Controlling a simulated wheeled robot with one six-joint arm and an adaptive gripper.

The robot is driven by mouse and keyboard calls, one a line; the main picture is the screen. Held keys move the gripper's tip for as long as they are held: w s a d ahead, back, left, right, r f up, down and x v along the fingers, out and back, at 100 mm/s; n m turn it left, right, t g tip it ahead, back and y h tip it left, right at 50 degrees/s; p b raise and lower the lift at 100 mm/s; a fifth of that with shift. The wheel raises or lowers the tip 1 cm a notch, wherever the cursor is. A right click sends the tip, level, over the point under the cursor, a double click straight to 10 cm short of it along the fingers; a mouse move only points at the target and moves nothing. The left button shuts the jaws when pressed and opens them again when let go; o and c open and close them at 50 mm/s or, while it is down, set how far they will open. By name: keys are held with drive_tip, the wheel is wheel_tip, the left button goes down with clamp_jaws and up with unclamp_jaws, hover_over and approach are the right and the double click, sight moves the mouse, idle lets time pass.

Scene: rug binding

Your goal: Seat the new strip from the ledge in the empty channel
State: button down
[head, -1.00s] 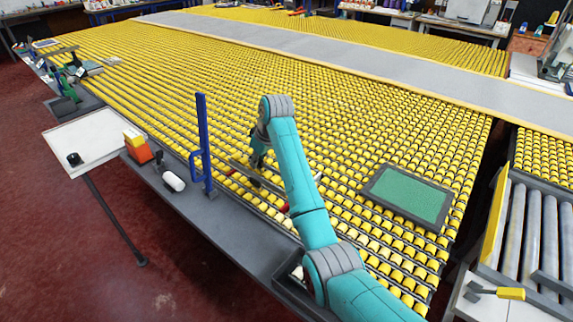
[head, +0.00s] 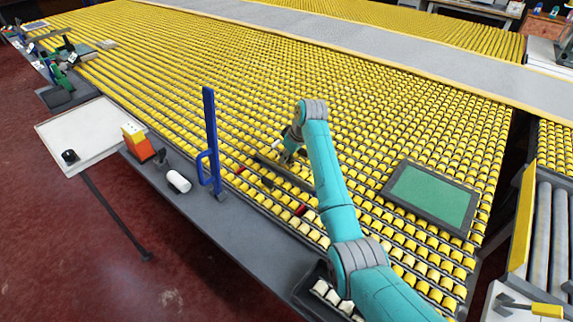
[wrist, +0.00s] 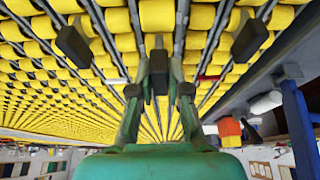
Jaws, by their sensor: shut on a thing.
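My gripper (head: 288,157) is above the yellow rollers, out past the near edge, and is shut on a long dark grey strip (head: 268,163). The strip sticks out to both sides of the gripper, roughly along the roller rows. Two red marks, a left one (head: 240,170) and a right one (head: 302,210), lie closer to the ledge than the strip. The channel between them is hard to make out. In the wrist view my gripper's fingers (wrist: 168,72) are close together, with a dark block on either side whose nature I cannot tell. The grey ledge (head: 215,222) runs along the near edge.
A blue post (head: 211,140) with a handle stands on the ledge. A white cylinder (head: 178,182) and an orange-and-white block (head: 138,143) are left of it. A green panel (head: 430,196) lies on the rollers at right. A white side table (head: 90,135) stands at left.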

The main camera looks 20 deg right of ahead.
sight(286, 164)
drive_tip(key=shift+f, duration=1.75)
drive_tip(key=shift+f, duration=0.15)
drive_tip(key=c, duration=1.1)
unclamp_jaws()
drive_tip(key=shift+c, duration=0.2)
drive_tip(key=v, duration=1.2)
drive_tip(key=shift+r, duration=0.2)
drive_tip(key=shift+a, duration=0.1)
